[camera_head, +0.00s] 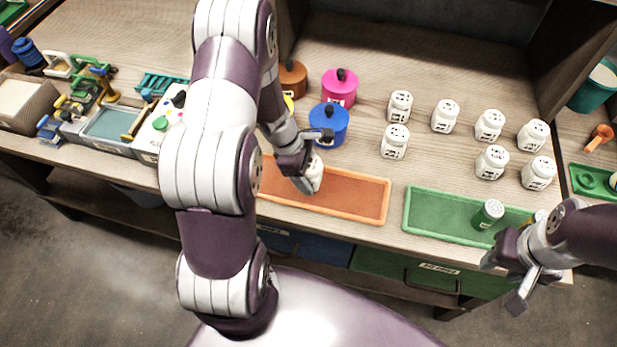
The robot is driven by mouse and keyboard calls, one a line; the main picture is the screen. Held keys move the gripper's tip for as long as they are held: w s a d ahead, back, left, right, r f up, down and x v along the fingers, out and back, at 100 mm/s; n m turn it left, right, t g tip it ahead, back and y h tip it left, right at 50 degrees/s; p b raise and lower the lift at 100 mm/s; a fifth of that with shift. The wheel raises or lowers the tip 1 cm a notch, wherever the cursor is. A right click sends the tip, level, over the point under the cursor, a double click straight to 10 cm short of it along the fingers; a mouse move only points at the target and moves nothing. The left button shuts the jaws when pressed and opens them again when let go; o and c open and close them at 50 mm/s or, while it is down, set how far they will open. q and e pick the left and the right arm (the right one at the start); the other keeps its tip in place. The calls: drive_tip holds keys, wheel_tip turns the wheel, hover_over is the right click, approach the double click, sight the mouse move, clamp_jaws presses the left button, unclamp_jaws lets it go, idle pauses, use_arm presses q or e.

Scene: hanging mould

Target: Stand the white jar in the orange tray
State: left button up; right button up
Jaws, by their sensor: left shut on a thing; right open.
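The orange tray (355,194) lies along the front of the table, in the middle of the head view. My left gripper (305,168) is shut on a white jar (314,175) over the left part of this tray. The jar is partly hidden by the gripper and looks slightly tilted; I cannot tell whether its base touches the tray floor. My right gripper (517,285) is open and empty, in front of the table's edge at the lower right.
Several white jars (445,116) stand behind the trays. A green tray (435,212) holds a green jar (488,214), with a partly hidden yellowish item beside it. Blue (329,124), pink (340,88) and brown pots (292,80) stand close behind my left gripper.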

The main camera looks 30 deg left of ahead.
use_arm(q)
drive_tip(key=shift+x, duration=0.85)
drive_tip(key=shift+a+f, duration=0.2)
drive_tip(key=shift+f, duration=0.05)
drive_tip(key=shift+a, duration=0.2)
